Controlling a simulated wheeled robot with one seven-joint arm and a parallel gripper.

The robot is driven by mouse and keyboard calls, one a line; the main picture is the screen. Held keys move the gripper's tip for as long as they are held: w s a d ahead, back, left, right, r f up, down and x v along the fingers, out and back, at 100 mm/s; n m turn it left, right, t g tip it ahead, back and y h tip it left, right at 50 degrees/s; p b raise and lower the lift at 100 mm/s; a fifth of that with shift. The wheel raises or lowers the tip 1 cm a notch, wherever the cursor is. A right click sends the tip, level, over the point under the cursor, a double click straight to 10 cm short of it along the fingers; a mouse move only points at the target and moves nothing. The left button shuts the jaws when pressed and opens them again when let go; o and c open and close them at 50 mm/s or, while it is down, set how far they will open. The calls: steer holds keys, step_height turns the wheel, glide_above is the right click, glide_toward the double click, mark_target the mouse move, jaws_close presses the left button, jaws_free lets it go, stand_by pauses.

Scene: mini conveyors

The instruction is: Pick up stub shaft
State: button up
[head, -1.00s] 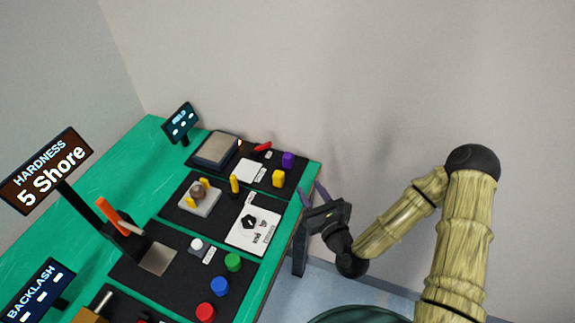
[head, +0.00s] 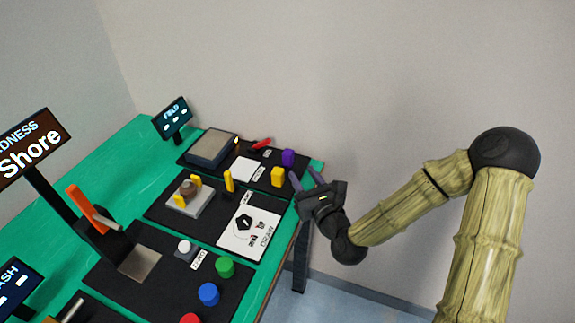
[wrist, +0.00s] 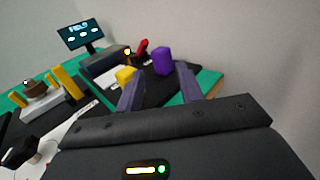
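I cannot tell for sure which thing is the stub shaft. A short pale metal cylinder (head: 72,310) shows at the lower left edge of the head view, partly cut off, and may be it. My gripper (head: 305,178) is at the table's right edge, far from that cylinder, with its fingers apart and nothing between them. In the wrist view my gripper (wrist: 158,85) is also open and empty. It points toward a purple block (wrist: 162,61) and a yellow block (wrist: 126,75) on the far black mat. The metal cylinder is not in the wrist view.
The green table (head: 110,170) carries black mats with several small items. Red, blue (head: 208,294) and green (head: 225,267) knobs stand near the front edge. An upright stand with an orange bar (head: 88,207) and sign screens (head: 172,118) rise above the table. A wall is behind.

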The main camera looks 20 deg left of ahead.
mark_target(290, 155)
steer(key=x, duration=0.2)
steer(key=shift+w+a+p, duration=0.2)
steer(key=shift+w+p, duration=0.05)
steer(key=shift+p, duration=0.15)
steer(key=shift+w+a, duration=0.1)
steer(key=shift+w, duration=0.05)
steer(key=shift+a, duration=0.1)
steer(key=x, duration=0.5)
steer(key=shift+w+a, duration=0.15)
steer(key=shift+w, duration=0.2)
jaws_close()
steer(key=shift+r, duration=0.15)
